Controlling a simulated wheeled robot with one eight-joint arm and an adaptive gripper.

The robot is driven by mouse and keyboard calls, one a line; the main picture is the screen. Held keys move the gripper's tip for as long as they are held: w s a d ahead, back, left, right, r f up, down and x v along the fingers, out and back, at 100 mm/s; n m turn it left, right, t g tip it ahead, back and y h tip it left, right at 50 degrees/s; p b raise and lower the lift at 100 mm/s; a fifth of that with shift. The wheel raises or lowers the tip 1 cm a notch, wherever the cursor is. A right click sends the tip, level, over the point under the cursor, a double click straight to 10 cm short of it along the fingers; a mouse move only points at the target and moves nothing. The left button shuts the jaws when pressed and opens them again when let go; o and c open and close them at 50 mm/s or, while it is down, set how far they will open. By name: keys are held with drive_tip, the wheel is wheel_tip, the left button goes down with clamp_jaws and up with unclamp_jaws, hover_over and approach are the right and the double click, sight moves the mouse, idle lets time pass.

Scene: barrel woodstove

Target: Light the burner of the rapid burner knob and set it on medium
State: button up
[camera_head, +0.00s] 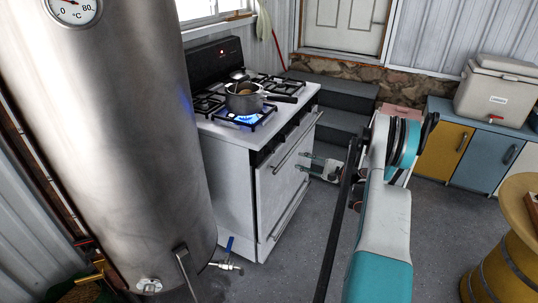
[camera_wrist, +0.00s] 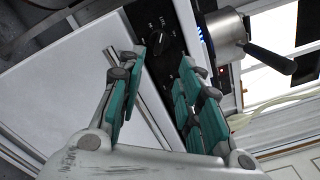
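The white stove (camera_head: 228,165) stands at centre in the head view. A pot (camera_head: 244,98) sits on its front burner, with a lit blue flame (camera_head: 247,118) under it. In the wrist view, the black control panel (camera_wrist: 152,18) carries a round dark knob (camera_wrist: 157,42) just beyond my fingertips. I cannot tell from its markings whether this is the rapid burner knob, nor read its setting. My gripper (camera_wrist: 162,68) is open, its teal fingers apart with nothing between them.
A large metal tank (camera_head: 120,130) stands left of the stove. Dark steps (camera_head: 335,118) rise behind it on the right. Cabinets (camera_head: 446,150) with a cooler (camera_head: 497,92) line the right wall. A yellow barrel (camera_head: 505,255) stands at lower right. The grey floor before the stove is clear.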

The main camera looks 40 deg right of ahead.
sight(273, 152)
drive_tip(key=b+x, duration=0.3)
drive_tip(key=x, duration=0.9)
drive_tip(key=shift+w+a+b, duration=0.2)
drive_tip(key=shift+w+b, duration=0.1)
drive_tip(key=shift+w, duration=0.05)
clamp_jaws()
